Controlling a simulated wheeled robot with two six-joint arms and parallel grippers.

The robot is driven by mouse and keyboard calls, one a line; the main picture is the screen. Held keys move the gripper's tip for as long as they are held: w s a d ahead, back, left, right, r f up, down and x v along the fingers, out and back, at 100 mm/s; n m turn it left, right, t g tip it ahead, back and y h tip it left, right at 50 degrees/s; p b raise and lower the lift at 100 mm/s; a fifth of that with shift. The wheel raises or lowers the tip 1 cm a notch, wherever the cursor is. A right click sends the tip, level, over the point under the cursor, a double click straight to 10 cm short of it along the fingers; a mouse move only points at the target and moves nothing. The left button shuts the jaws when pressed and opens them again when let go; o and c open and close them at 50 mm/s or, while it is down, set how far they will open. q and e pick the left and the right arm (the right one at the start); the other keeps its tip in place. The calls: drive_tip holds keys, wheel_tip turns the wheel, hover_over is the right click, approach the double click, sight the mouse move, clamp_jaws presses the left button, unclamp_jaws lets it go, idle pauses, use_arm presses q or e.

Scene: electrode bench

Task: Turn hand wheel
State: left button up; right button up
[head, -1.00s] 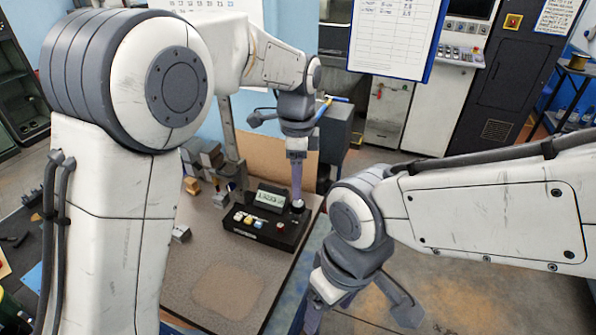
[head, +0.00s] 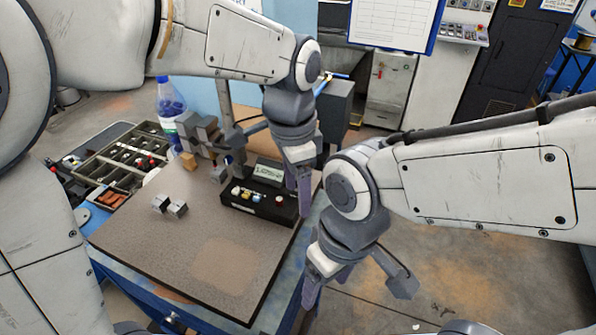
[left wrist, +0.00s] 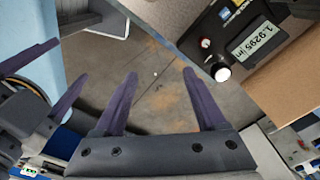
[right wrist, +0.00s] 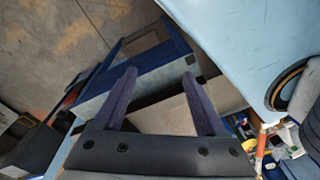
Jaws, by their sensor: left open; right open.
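A black control box (head: 250,208) sits at the far right of the bench top, with a tilted digital display (head: 268,172) and several coloured buttons. In the left wrist view the display (left wrist: 257,38) reads about 1.9295 in, and a white round knob (left wrist: 220,72), probably the hand wheel, stands on the box. The knob is hidden behind my left gripper in the head view. My left gripper (head: 302,200) is open and empty at the box's right end; in its wrist view the knob is right of its fingers (left wrist: 160,73). My right gripper (head: 325,285) is open and empty beyond the bench's right edge.
Grey blocks (head: 200,130) and a blue bottle (head: 170,105) stand at the back left. A compartment tray (head: 118,160) lies left of the bench top (head: 190,240). Two small metal blocks (head: 170,206) rest near its left side. The front of the top is clear.

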drive_tip(key=w+a+r+n, duration=0.1)
drive_tip(key=w+r+n, duration=0.15)
drive_tip(key=w, duration=0.65)
drive_tip(key=w+a+r+n+h, duration=0.1)
drive_tip(key=w+a+r+n, duration=0.15)
drive_tip(key=w, duration=0.65)
drive_tip(key=w+a+r+n, duration=0.1)
drive_tip(key=w+r, duration=0.3)
drive_tip(key=w, duration=0.5)
use_arm(q)
drive_tip(key=s+a+f+n+p, duration=0.1)
drive_tip(key=s+a+f+n, duration=0.1)
drive_tip(key=s, duration=0.5)
drive_tip(key=s+a+f+n+p, duration=0.1)
drive_tip(key=s+n, duration=0.3)
drive_tip(key=s, duration=0.4)
drive_tip(key=shift+a+f+n, duration=0.3)
drive_tip(key=shift+a+f, duration=0.25)
drive_tip(key=shift+a, duration=0.35)
use_arm(e)
drive_tip(key=f, duration=1)
drive_tip(key=shift+s+d+f, duration=0.1)
drive_tip(key=shift+s+f, duration=0.1)
drive_tip(key=shift+f, duration=0.15)
clamp_jaws()
